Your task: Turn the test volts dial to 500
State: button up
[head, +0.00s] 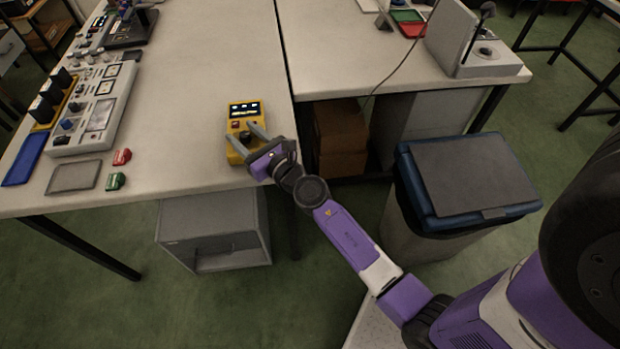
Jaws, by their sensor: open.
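A yellow handheld tester (246,109) with a lit dark display (244,109) lies on the white table near its right edge. Dark controls show below the display, but they are too small to read; I cannot tell which is the test volts dial or where it points. My gripper (247,137) is open over the lower half of the tester, one finger to each side of a dark knob (245,136). The fingers partly cover the tester's lower end. I cannot tell whether they touch it.
A grey control panel (97,112), a blue tray (24,160), a grey tray (74,177), a red block (122,156) and a green block (116,181) are on the table's left. The table (200,90) is clear between them and the tester. A lidded bin (470,175) stands right of my arm.

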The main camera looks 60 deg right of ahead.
jog(key=shift+d+f+n+t+y+b, duration=0.1)
jog(key=shift+n+t+y+b, duration=0.1)
jog(key=shift+n+y+b, duration=1.05)
jog(key=shift+d+f+n+t+y+b, duration=0.15)
jog(key=shift+n+y+b, duration=0.6)
jog(key=shift+y+b, duration=0.9)
jog(key=shift+y, duration=0.3)
jog(key=s, duration=0.7)
jog(key=shift+s+r, duration=0.15)
jog(key=shift+s, duration=0.05)
jog(key=shift+s+d+r, duration=0.15)
jog(key=shift+s, duration=0.15)
jog(key=s+a+r+m+t+h+p, duration=0.2)
jog(key=s+r+m+t+h, duration=0.15)
jog(key=r+m, duration=0.8)
jog(key=s+a+r+m+g+h+p, duration=0.1)
jog(key=s+a+m+p, duration=0.5)
jog(key=m, duration=1.6)
jog(key=shift+s+a+r+g+h, duration=0.35)
jog(key=shift+s+a+g+h, duration=0.4)
jog(key=shift+s+a, duration=2.15)
jog(key=shift+s+d+m, duration=0.25)
jog(key=shift+s+d, duration=0.55)
